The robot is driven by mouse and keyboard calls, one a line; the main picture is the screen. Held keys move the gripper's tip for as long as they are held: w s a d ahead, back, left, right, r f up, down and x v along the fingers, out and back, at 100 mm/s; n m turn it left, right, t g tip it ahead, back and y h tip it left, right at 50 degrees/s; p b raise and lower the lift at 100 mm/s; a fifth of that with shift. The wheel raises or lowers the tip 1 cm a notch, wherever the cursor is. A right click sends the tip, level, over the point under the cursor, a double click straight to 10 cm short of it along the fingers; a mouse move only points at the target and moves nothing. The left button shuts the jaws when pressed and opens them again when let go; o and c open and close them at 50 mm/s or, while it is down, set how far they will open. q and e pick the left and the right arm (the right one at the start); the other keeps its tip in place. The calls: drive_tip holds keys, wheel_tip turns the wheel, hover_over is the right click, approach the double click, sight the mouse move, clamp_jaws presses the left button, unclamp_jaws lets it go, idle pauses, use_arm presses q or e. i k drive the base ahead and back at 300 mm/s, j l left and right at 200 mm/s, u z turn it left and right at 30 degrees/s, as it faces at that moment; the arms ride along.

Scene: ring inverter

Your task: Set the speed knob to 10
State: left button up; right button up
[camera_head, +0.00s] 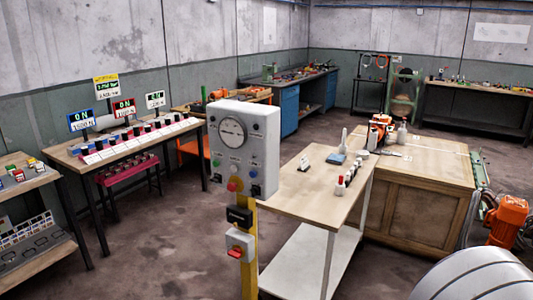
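A light grey control box (262,124) stands upright on a yellow post (249,272) near the middle of the view. A round dial gauge (232,132) is on the upper part of its face. Small dark knobs or switches (254,190) are at the lower right of the face. I cannot tell which of these is the speed knob, and its markings are too small to read. Neither gripper is in view.
Below the box, the post carries a black unit (239,215) and a grey switch box with a red part (236,252). A wooden table (310,198) with small items stands close behind on the right. A bench with display signs is at left. Bare floor (165,255) lies left of the post.

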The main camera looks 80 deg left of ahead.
sight(217, 179)
drive_tip(key=u, duration=3.05)
